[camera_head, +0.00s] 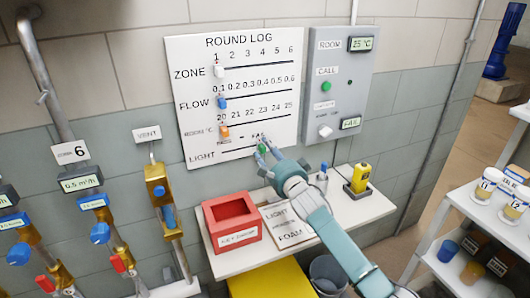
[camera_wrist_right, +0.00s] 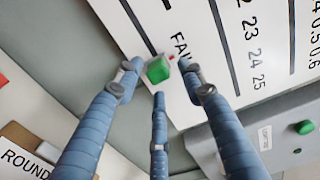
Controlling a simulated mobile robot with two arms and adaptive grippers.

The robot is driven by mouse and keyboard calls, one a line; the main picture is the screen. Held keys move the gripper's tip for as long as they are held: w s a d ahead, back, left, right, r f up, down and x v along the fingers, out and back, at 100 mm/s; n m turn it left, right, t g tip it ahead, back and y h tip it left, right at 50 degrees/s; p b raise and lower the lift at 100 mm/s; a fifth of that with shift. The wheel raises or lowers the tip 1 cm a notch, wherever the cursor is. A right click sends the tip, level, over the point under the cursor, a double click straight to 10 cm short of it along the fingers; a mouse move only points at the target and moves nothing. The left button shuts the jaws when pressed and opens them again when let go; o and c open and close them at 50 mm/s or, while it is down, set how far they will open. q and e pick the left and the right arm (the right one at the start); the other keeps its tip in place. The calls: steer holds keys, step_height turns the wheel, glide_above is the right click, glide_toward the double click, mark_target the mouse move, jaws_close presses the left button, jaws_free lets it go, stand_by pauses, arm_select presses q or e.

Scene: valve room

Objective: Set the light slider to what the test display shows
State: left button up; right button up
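The ROUND LOG board (camera_head: 240,95) hangs on the wall; its bottom row is LIGHT, with PASS at left and FAIL at right. The green light slider knob (camera_head: 262,148) is at the FAIL end, just under that word; it also shows in the right wrist view (camera_wrist_right: 158,70). The test display (camera_head: 351,123) on the grey panel reads FAIL. My right gripper (camera_head: 265,154) is at the knob. In the wrist view its fingers (camera_wrist_right: 160,78) are spread around the knob, with gaps at the sides. My left gripper is out of view.
The white zone (camera_head: 218,71), blue flow (camera_head: 222,102) and orange room (camera_head: 224,130) knobs sit above. Valve pipes stand at left, a rack at right.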

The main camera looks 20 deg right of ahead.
steer(key=shift+s+a, duration=0.15)
steer(key=shift+s, duration=0.05)
steer(key=s, duration=1.1)
steer(key=shift+s+d, duration=0.35)
